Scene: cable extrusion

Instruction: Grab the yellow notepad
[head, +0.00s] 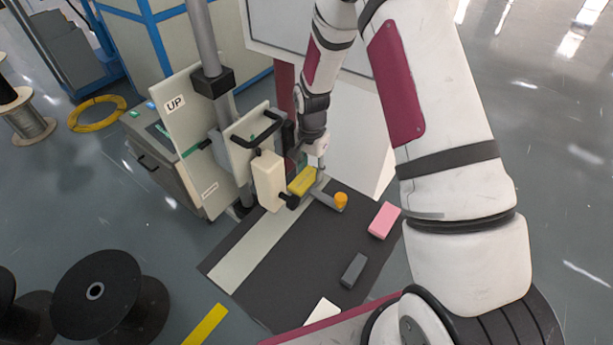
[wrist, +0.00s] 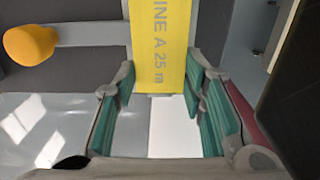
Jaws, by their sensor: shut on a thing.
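The yellow notepad (head: 303,181) shows in the head view as a small yellow block between the cream machine head and the grey bar with the orange knob. In the wrist view the notepad (wrist: 159,55) is upright in the picture, with printed letters ending in "INE A 25 m". My gripper (wrist: 160,82) has its green-padded fingers on both sides of the notepad, and the fingertips meet its edges. The gripper is shut on it. The far end of the notepad is cut off by the top of the wrist view. In the head view my gripper (head: 305,163) is partly hidden by the machine.
The orange knob (head: 341,200) on its bar is close beside the notepad. A pink block (head: 384,220), a dark grey block (head: 353,270) and a white block (head: 321,313) lie on the dark mat (head: 290,275). The machine's panel and handle stand close on the left.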

